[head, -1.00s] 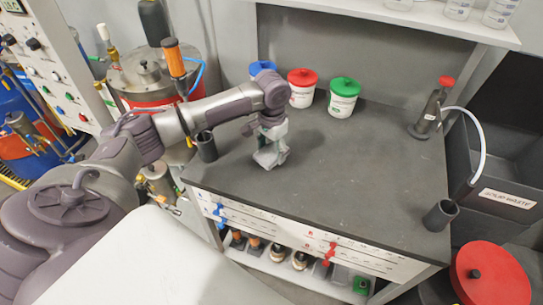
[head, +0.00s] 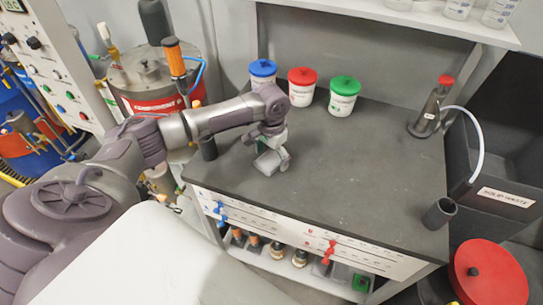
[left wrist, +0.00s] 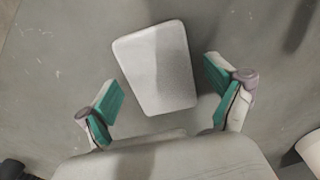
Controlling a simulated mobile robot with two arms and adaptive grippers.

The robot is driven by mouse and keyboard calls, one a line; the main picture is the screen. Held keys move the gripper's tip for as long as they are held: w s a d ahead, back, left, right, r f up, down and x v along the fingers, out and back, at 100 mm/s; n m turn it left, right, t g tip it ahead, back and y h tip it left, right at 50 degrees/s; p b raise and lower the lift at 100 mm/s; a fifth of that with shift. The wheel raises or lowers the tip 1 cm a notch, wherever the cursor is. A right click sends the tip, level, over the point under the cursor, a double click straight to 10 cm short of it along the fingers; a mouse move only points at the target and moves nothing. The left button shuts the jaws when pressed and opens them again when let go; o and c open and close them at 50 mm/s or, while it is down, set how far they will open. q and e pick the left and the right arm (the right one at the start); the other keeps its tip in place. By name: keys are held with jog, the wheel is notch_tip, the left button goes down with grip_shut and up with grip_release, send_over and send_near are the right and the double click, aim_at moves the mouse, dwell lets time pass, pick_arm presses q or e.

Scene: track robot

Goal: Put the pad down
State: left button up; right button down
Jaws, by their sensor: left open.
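The pad (left wrist: 155,68) is a flat light-grey plate with rounded corners. In the left wrist view it lies over the dark grey bench top, between and beyond my fingers, with a gap on both sides. In the head view the pad (head: 267,163) shows at the bench top's left part, just below my left gripper (head: 279,157). My left gripper (left wrist: 166,95) is open, its green-padded fingers apart and clear of the pad. Whether the pad rests fully flat is hard to tell. My right gripper is not in view.
Blue-lidded (head: 262,75), red-lidded (head: 302,88) and green-lidded (head: 343,96) tubs stand along the bench's back. A dark cup (head: 207,147) is left of the gripper, another (head: 439,213) at the front right corner. A red-capped bottle (head: 430,110) stands back right. The bench's middle (head: 350,170) is clear.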

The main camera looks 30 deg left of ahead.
aim_at(271, 159)
pick_arm(q)
notch_tip(271, 159, up, 12)
jog(key=b, duration=0.1)
jog(key=shift+r, duration=0.15)
dwell(0.3)
dwell(0.5)
